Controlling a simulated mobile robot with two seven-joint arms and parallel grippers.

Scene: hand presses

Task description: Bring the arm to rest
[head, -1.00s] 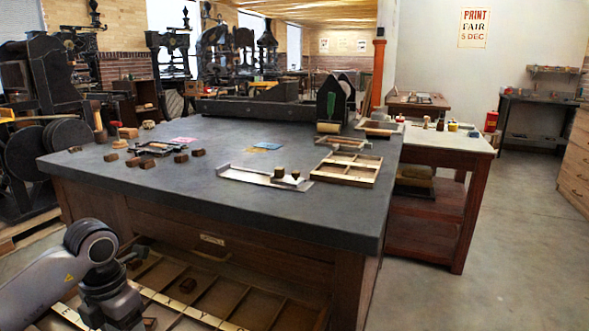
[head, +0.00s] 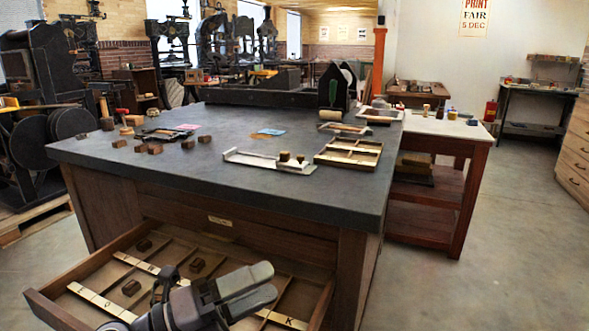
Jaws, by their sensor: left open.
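My left gripper (head: 266,281) shows at the bottom of the head view. Its two grey fingers point right, apart, with nothing seen between them. It shows in front of an open wooden drawer (head: 48,307) of the big bench; the height between them is hard to tell. The drawer has several compartments with lettered light strips. Small wooden blocks lie in it: one at the back left (head: 143,244), one near the middle (head: 197,265) and one nearer the front (head: 131,287). My right gripper is not in view.
The dark bench top (head: 200,180) stands behind the drawer. It bears a metal galley (head: 262,163) with two small blocks, a divided wooden tray (head: 350,154) and several loose blocks at left. A white-topped side table (head: 447,129) stands right. The floor at right (head: 510,250) is clear.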

